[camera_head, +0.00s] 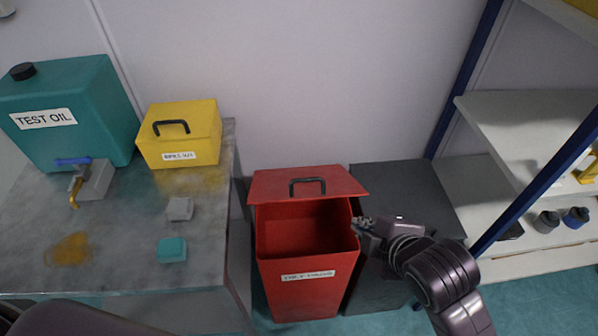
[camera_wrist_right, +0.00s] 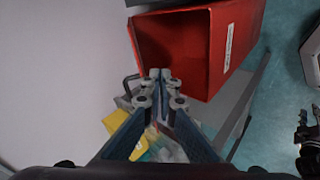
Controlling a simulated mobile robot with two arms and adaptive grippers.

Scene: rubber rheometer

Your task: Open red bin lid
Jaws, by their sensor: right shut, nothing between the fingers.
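The red bin (camera_head: 295,285) stands on the floor with its top open and its empty-looking inside showing. Its red lid (camera_head: 335,183) is swung up and back toward the wall. The lid's black handle (camera_head: 307,186) is free of my gripper. My right gripper (camera_head: 361,224) is shut and empty beside the bin's right rim. In the right wrist view, the bin (camera_wrist_right: 222,45) opens just beyond my closed fingertips (camera_wrist_right: 160,74).
A metal table (camera_head: 120,235) stands left of the bin, with a yellow box (camera_head: 185,135), a teal oil container (camera_head: 75,105) and small blocks. A dark grey bin (camera_head: 395,180) stands close on the right, before a blue-posted shelf (camera_head: 510,215).

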